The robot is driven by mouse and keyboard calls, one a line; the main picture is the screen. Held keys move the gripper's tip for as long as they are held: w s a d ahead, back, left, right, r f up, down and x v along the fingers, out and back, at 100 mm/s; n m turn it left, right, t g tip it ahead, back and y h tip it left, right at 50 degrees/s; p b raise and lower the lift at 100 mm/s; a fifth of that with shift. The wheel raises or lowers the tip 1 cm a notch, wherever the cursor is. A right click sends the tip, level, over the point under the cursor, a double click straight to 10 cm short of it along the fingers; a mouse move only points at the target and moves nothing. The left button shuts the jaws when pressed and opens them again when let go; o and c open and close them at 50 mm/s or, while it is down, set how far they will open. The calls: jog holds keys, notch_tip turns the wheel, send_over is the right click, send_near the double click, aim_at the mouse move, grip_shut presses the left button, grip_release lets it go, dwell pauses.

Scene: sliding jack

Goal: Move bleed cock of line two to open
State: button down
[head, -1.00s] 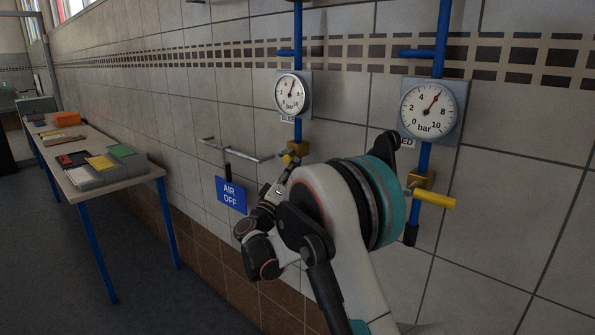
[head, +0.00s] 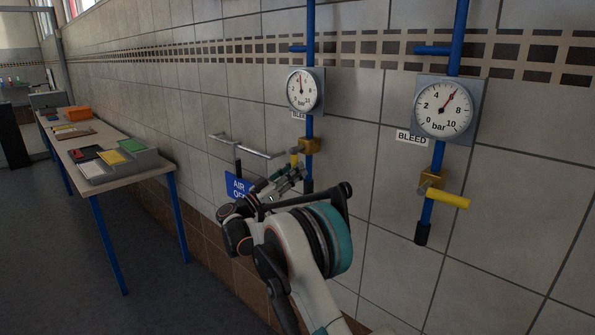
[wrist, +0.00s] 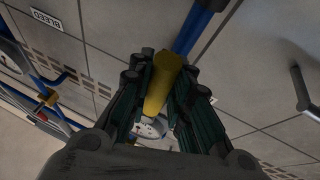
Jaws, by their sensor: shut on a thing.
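Two blue pipes run down the tiled wall, each with a gauge and a brass bleed cock. The left cock (head: 309,146) has a yellow lever (head: 294,158) that now points downward, partly hidden by my gripper. My gripper (head: 296,173) is shut on this lever. In the wrist view the yellow lever (wrist: 161,86) lies between both fingers (wrist: 160,100), beside the blue pipe (wrist: 188,32). The right cock (head: 431,180) has its yellow lever (head: 448,198) sticking out to the right, across its pipe. I cannot read any line numbers.
The left gauge (head: 302,91) and right gauge (head: 443,109) sit above the cocks, with a BLEED label (head: 412,136) by the right one. A grey rail (head: 240,146) and a blue AIR OFF sign (head: 238,187) are left of my gripper. A table (head: 130,176) with trays stands further left.

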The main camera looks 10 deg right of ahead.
jog(key=shift+w+a+m+g, duration=0.15)
jog(key=shift+w+m+g, duration=0.1)
jog(key=shift+m+g, duration=0.4)
jog(key=shift+m, duration=0.25)
jog(key=c, duration=1.5)
grip_release()
jog(key=shift+o, duration=0.2)
jog(key=shift+a, duration=0.15)
jog(key=v, duration=1.2)
jog(key=shift+f, duration=0.1)
